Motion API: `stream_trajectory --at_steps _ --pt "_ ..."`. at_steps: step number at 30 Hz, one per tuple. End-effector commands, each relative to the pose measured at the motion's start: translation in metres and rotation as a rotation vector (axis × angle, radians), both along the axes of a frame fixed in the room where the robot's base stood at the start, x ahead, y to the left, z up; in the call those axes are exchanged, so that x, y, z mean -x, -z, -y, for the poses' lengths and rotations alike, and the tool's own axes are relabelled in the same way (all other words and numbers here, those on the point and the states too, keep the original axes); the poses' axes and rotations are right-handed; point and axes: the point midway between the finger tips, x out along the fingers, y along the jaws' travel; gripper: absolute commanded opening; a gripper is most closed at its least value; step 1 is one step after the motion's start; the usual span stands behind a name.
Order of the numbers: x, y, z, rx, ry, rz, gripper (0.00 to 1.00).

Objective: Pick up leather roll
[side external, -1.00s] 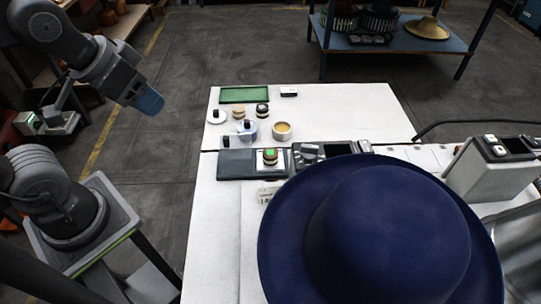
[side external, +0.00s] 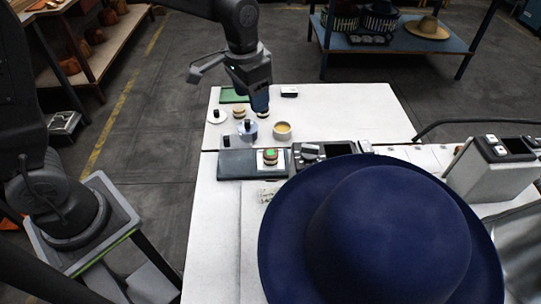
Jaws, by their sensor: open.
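I cannot tell for sure which small piece is the leather roll. A round tan-topped piece (side external: 282,131) with a pale rim sits on the white table, and a small brown and cream stacked piece (side external: 239,113) sits left of it. My gripper (side external: 260,108) is open, pointing down over the back part of the table. It hides most of a dark-banded round piece there and part of the green tray (side external: 231,95). The gap between its fingers and the pieces below is not clear.
A white disc with a black knob (side external: 216,116), a blue-grey piece (side external: 247,131) and a small white block (side external: 289,91) stand nearby. A large blue hat (side external: 390,230) fills the front right. The table's back right is clear.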

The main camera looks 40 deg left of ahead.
Motion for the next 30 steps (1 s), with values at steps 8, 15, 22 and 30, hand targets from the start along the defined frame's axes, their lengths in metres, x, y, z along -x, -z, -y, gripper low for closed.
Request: stream_trajectory --at_steps 8,15,22,30 --pt "-0.032 0.054 0.019 -0.016 0.056 -0.091 0.56" --pt "-0.033 0.086 0.020 -0.018 0.060 -0.103 0.56" --pt "-0.033 0.128 0.020 -0.018 0.059 -0.100 0.56" --pt "-0.033 0.149 0.020 -0.017 0.059 -0.098 0.56"
